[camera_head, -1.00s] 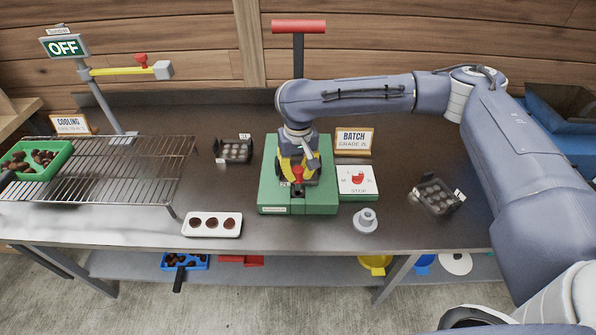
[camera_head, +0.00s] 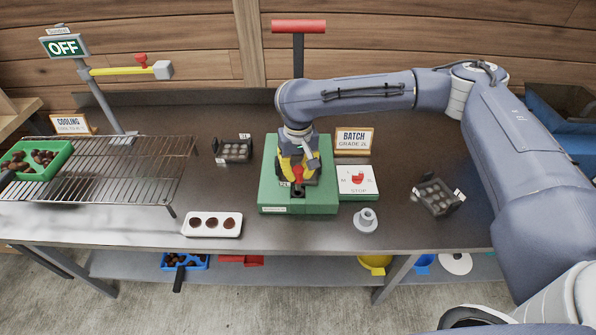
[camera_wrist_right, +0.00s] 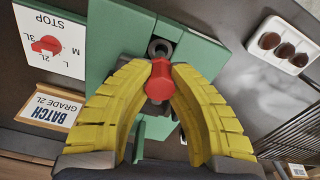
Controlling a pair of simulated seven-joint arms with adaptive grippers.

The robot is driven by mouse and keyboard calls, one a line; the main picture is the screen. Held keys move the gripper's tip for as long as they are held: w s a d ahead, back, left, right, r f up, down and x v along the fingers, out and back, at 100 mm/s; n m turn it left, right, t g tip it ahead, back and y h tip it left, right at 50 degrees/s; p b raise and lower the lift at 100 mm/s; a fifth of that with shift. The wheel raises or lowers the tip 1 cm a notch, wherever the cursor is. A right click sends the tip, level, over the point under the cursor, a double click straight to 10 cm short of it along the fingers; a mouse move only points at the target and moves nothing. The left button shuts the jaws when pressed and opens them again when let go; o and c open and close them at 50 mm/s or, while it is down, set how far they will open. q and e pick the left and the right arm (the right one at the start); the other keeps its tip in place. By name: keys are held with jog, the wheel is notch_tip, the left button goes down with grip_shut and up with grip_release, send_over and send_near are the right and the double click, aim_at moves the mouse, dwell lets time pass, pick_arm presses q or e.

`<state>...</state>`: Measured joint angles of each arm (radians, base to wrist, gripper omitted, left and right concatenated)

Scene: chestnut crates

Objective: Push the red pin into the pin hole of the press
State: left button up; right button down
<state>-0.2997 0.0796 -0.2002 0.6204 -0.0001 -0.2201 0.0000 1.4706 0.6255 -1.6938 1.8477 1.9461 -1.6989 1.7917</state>
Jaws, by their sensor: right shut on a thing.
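The green press (camera_head: 328,206) stands on the table's middle, with a tall post and a red T-handle (camera_head: 299,27) behind my right arm. My right gripper (camera_head: 298,172) is low over the press. Its yellow fingers are shut on the red pin (camera_head: 298,173), whose red head also shows between the fingers in the right wrist view (camera_wrist_right: 159,82). A dark round hole with a grey rim (camera_wrist_right: 160,48) shows in the press just beyond the pin's head. The pin's lower end is hidden, so I cannot tell whether it touches the press. My left gripper is out of view.
A STOP dial card (camera_head: 358,188) and a BATCH sign (camera_head: 354,141) stand right of the press. A grey flanged piece (camera_head: 366,221) is in front. A white tray with brown pieces (camera_head: 200,231) lies front left. A wire rack (camera_head: 100,190) fills the left.

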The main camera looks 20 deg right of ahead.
aim_at(298, 181)
jog(key=shift+f, duration=2.75)
jog(key=shift+r, duration=0.1)
dwell(0.3)
jog(key=shift+r, duration=2.2)
jog(key=shift+r, duration=0.15)
jog(key=shift+f, duration=1.65)
dwell(0.8)
